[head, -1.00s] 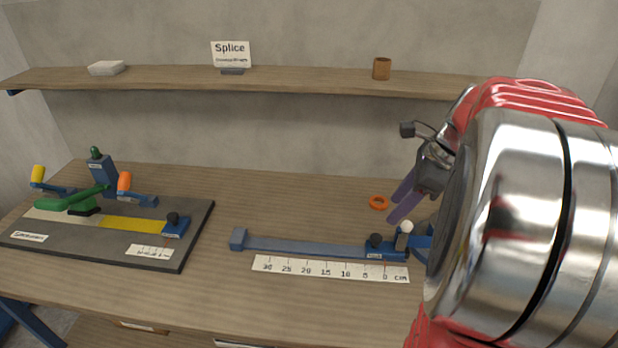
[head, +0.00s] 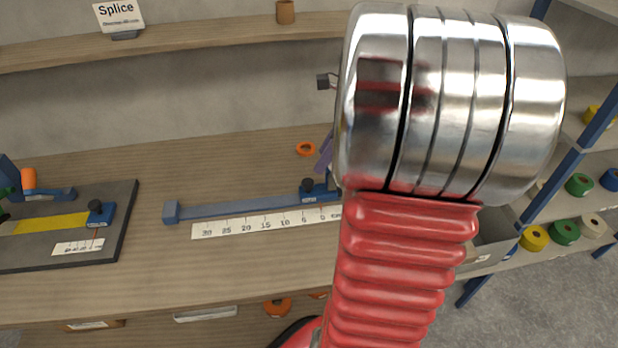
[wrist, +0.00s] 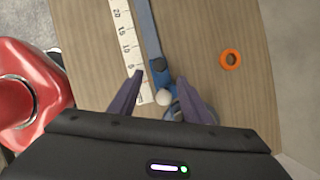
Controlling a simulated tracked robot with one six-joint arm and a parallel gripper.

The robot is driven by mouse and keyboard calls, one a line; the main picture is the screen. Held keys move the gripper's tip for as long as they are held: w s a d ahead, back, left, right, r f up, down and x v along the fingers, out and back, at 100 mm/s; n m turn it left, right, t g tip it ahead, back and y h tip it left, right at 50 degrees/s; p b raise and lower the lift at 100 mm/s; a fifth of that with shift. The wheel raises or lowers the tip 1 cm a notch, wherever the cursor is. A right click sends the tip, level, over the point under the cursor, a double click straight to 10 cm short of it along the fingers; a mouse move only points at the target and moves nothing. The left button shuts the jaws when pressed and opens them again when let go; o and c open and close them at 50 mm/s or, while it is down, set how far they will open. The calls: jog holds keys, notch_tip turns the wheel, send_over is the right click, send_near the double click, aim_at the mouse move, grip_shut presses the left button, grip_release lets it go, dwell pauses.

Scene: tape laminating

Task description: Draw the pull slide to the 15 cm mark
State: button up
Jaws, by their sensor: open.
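The pull slide is a small blue block (head: 314,195) with a black knob (head: 307,185) on a blue rail (head: 240,205). It sits near the 0 end of the white cm scale (head: 265,222). My gripper (wrist: 160,92) is open and empty, with two purple fingers apart on either side of the rail's end. In the head view only one purple finger (head: 325,154) shows; my arm hides the rest and the scale's right end.
An orange ring (head: 306,149) lies on the table behind the rail; it also shows in the wrist view (wrist: 230,59). A dark board (head: 121,225) with a yellow strip stands at left. A shelf with tape rolls (head: 565,232) is at right.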

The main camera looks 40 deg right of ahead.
aim_at(308, 181)
jog(key=x, duration=0.9)
jog(key=shift+w+a+f, duration=0.1)
jog(key=shift+w+f, duration=0.05)
jog(key=shift+f, duration=0.05)
jog(key=shift+c, duration=0.6)
grip_shut()
